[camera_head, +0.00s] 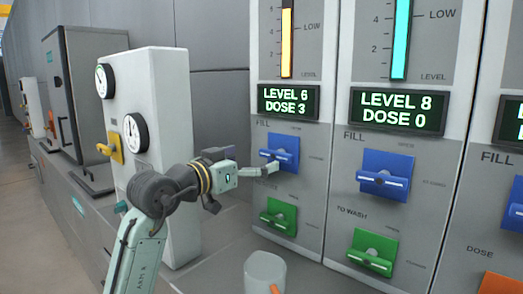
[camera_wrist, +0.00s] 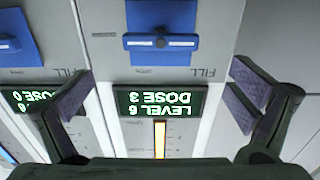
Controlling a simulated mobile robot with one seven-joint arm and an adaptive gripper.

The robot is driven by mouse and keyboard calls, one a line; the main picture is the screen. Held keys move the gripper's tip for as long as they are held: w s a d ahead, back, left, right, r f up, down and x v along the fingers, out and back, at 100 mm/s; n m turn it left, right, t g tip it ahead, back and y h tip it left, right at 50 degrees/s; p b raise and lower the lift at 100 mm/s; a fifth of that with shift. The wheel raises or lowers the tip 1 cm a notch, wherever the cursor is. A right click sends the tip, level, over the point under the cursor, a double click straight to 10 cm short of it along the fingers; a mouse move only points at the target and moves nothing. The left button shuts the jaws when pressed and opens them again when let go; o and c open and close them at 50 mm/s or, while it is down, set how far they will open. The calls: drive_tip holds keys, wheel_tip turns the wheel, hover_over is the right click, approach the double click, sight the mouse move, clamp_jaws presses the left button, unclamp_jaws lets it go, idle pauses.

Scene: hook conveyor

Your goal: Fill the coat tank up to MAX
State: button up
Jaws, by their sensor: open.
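The left panel (camera_head: 322,75) has a gauge with a yellow bar (camera_head: 286,42), a display (camera_head: 289,102) reading LEVEL 6, DOSE 3, and a blue FILL valve (camera_head: 284,146). The valve's bar handle lies crosswise. No tank name is readable, so I cannot tell which panel is the coat tank. My gripper (camera_head: 268,169) is in front of this valve, at its lower left. In the wrist view, upside down, my gripper (camera_wrist: 160,98) is open and empty, with its fingers wide apart. The blue handle (camera_wrist: 160,42) shows between and beyond them, apparently untouched. MAX is out of view.
A middle panel shows LEVEL 8, DOSE 0 (camera_head: 398,110), a cyan bar (camera_head: 401,40), a blue FILL valve (camera_head: 386,175) and a green TO WASH valve (camera_head: 373,252). Another green valve (camera_head: 279,217) sits below my gripper. A white cabinet with dials (camera_head: 160,75) stands left.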

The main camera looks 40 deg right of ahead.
sight(271, 153)
drive_tip(key=d, duration=0.3)
drive_tip(key=d+p, duration=0.1)
drive_tip(key=d, duration=0.2)
drive_tip(key=w+d+p, duration=0.1)
drive_tip(key=d, duration=0.2)
drive_tip(key=c, duration=1.1)
drive_tip(key=shift+r+n+p, duration=0.1)
drive_tip(key=shift+n+p, duration=0.2)
drive_tip(key=shift+p, duration=0.15)
drive_tip(key=n+p, duration=0.2)
drive_tip(key=n, duration=0.1)
drive_tip(key=shift+w+n+p, duration=0.1)
drive_tip(key=shift+n+p, duration=0.2)
drive_tip(key=shift+p, duration=0.1)
drive_tip(key=n+p, duration=0.2)
drive_tip(key=shift+w+n, duration=0.1)
drive_tip(key=shift+n, duration=0.2)
drive_tip(key=shift+w+f+n+p, duration=0.1)
drive_tip(key=shift+f+n+p, duration=0.1)
drive_tip(key=shift+n+p, duration=1)
drive_tip(key=shift+n, duration=0.4)
